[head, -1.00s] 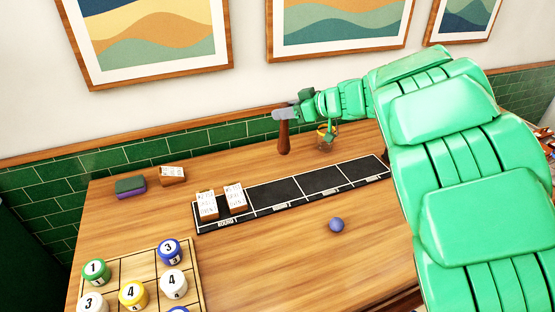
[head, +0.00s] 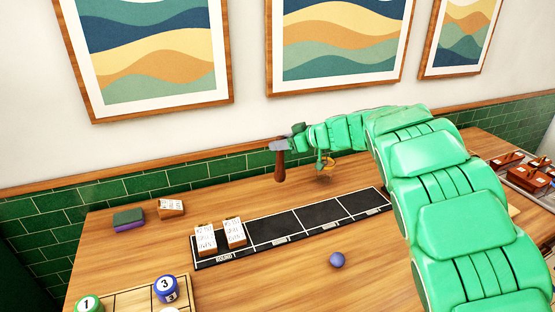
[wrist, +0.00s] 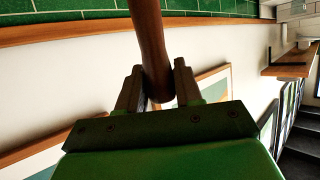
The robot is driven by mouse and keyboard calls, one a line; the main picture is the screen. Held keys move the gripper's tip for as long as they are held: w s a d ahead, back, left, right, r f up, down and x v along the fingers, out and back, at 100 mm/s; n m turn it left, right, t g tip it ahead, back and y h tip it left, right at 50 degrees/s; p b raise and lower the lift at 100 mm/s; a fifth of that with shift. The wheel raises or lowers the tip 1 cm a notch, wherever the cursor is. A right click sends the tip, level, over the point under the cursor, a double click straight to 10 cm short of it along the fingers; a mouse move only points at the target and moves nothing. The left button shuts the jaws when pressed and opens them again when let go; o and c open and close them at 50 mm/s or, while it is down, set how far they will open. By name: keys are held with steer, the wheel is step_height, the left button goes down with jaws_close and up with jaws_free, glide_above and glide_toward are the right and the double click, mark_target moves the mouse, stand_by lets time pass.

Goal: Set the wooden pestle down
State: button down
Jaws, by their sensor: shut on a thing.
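My gripper (head: 281,144) is shut on the upper end of the wooden pestle (head: 281,168), over the back part of the wooden table (head: 180,242). The pestle is dark brown and hangs about upright in the head view. I cannot tell how far its lower end is from the tabletop. In the wrist view, the pestle (wrist: 149,40) runs up out of the frame from between the two fingers (wrist: 157,88) of my gripper.
A black sectioned strip (head: 283,230) with two wooden lettered blocks lies in front of the pestle. A blue ball (head: 337,260) is nearer. A small glass (head: 327,162) stands partly behind my arm. A green-and-purple block (head: 129,219) is at left, a tray (head: 543,199) at right.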

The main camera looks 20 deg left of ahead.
steer(key=w+a+f, duration=0.3)
steer(key=w+f, duration=0.2)
steer(key=f, duration=0.4)
steer(key=shift+a+f, duration=0.15)
stand_by(0.4)
steer(key=shift+f, duration=0.1)
steer(key=c, duration=0.8)
jaws_free()
steer(key=shift+o, duration=0.2)
steer(key=shift+f, duration=0.1)
steer(key=v, duration=1.2)
steer(key=shift+r, duration=0.2)
